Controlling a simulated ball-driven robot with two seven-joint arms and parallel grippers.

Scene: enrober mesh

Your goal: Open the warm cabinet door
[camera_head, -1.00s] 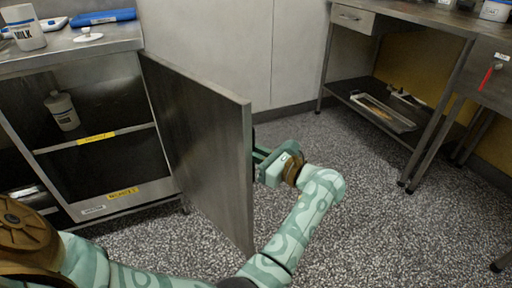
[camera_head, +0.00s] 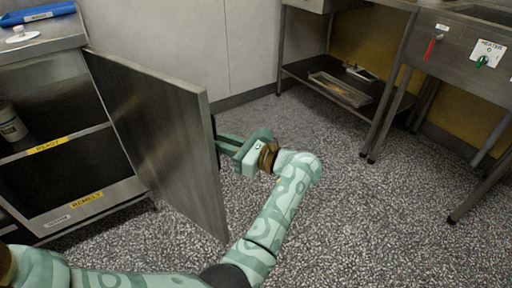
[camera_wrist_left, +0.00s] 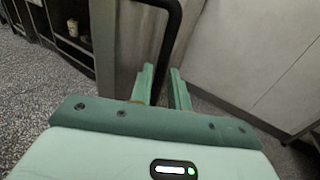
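The grey metal cabinet door (camera_head: 160,135) stands well open, swung out from the cabinet (camera_head: 85,212). Its hinged edge is at the left and its free edge points toward me. My left gripper (camera_head: 228,143) is on the door's outer side, beside the free edge. In the left wrist view, the black bar handle (camera_wrist_left: 172,35) runs down between the two fingers of my left gripper (camera_wrist_left: 162,85). The fingers look closed on it; the handle's lower part is hidden. My right gripper is not in view.
The open cabinet has yellow-labelled shelves and a white bottle (camera_head: 11,124). A blue tray (camera_head: 38,14) and a white lid (camera_head: 22,34) lie on top. A steel table (camera_head: 345,75) and a heater unit (camera_head: 455,55) stand right. The speckled floor (camera_head: 350,215) is clear.

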